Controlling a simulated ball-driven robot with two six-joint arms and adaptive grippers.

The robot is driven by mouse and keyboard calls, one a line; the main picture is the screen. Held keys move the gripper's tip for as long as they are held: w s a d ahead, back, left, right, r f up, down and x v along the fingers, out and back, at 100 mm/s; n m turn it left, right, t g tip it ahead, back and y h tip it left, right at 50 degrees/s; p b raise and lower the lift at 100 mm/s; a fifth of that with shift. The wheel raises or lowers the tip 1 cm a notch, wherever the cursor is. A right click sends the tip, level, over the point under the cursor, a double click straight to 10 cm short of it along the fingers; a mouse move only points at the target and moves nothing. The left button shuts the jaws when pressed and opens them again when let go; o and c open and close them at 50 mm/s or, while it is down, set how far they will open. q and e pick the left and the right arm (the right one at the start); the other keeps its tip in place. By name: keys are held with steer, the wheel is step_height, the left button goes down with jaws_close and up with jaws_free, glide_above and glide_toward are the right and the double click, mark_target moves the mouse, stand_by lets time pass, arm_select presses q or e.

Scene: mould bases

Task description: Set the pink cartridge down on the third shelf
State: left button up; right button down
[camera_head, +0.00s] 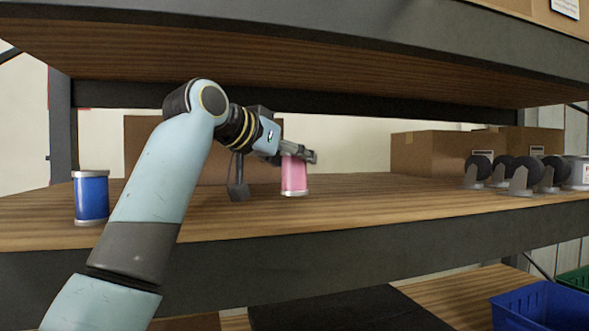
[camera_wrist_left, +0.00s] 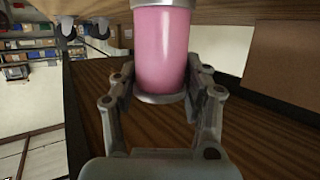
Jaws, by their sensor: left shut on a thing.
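The pink cartridge (camera_head: 294,176) has pale end caps and stands upright over the wooden shelf board (camera_head: 370,190), toward its middle. My left gripper (camera_head: 298,155) is shut on the cartridge near its top, reaching in from the left. In the left wrist view, the pink cartridge (camera_wrist_left: 162,48) sits between the two fingers of my left gripper (camera_wrist_left: 160,85). I cannot tell whether its base touches the board. My right gripper is not in view.
A blue cartridge (camera_head: 91,197) stands at the shelf's left. Several dark wheel-like parts on grey brackets (camera_head: 520,178) and cardboard boxes (camera_head: 427,153) are at the right. Another shelf board (camera_head: 300,55) hangs above. A blue bin (camera_head: 540,308) is below. The board right of the pink cartridge is clear.

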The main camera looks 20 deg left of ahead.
arm_select(q)
step_height(320, 180, down, 2)
steer(key=shift+f, duration=0.3)
steer(key=shift+f, duration=0.1)
steer(key=o, duration=1.3)
steer(key=b+v, duration=0.1)
steer(key=v, duration=1.1)
